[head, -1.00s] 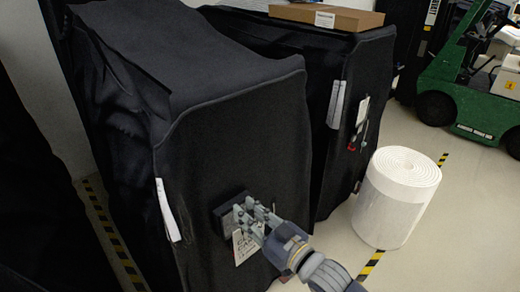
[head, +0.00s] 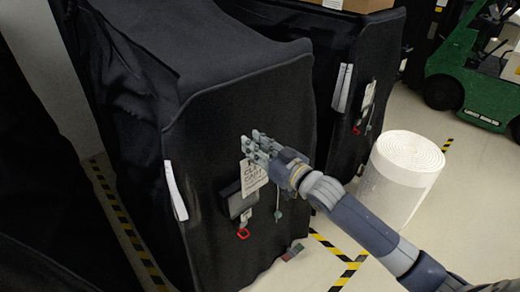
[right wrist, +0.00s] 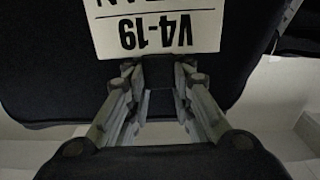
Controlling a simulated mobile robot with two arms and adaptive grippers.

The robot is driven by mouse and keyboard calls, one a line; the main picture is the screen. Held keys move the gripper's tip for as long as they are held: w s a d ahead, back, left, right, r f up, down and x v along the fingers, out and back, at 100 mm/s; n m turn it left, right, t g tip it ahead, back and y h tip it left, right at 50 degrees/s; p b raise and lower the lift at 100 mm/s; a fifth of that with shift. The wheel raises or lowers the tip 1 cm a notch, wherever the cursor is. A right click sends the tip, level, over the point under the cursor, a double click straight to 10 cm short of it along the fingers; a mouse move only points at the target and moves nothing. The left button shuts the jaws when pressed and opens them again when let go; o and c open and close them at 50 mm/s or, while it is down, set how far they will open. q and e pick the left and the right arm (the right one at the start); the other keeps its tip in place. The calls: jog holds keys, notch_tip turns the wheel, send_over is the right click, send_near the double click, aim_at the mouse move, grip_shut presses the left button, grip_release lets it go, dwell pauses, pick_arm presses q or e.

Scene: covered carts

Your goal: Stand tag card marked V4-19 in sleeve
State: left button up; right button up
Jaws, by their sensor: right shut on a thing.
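A white tag card (head: 253,176), printed V4-19 and upside down in the right wrist view (right wrist: 152,28), hangs upright below my right gripper's fingertips. My right gripper (head: 256,143) is shut on its top edge, in front of the near covered cart (head: 220,130). In the right wrist view the fingers (right wrist: 160,72) meet at the card's edge. A dark sleeve (head: 232,204) is on the cart's front, just below the card. The card's lower end overlaps the sleeve's upper part in the head view; I cannot tell if it is inside. My left gripper is out of view.
A red clip (head: 243,234) and a small hanging tag (head: 278,214) are near the sleeve. A second covered cart (head: 335,110) stands behind to the right, with a white roll (head: 400,180) on the floor beside it. A green forklift (head: 460,75) is farther back.

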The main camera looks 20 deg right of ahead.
aim_at(234, 163)
jog(key=shift+w+a+f+b, duration=0.35)
jog(key=shift+w+b, duration=0.3)
jog(key=shift+w, duration=0.45)
jog(key=shift+w+a+f+b, duration=0.2)
jog(key=shift+w+a+b, duration=0.4)
jog(key=shift+w, duration=0.45)
jog(key=shift+w+a+f+b, duration=0.3)
jog(key=shift+w+b, duration=0.4)
jog(key=shift+w, duration=0.4)
notch_tip(234, 163, down, 2)
jog(key=shift+s+f+b, duration=0.1)
jog(key=shift+f+b, duration=0.15)
jog(key=shift+b, duration=0.9)
jog(key=shift+f+b, duration=2.25)
jog(key=shift+f, duration=1.7)
jog(key=shift+f+b, duration=0.65)
jog(key=shift+f, duration=0.35)
jog(key=o, duration=1)
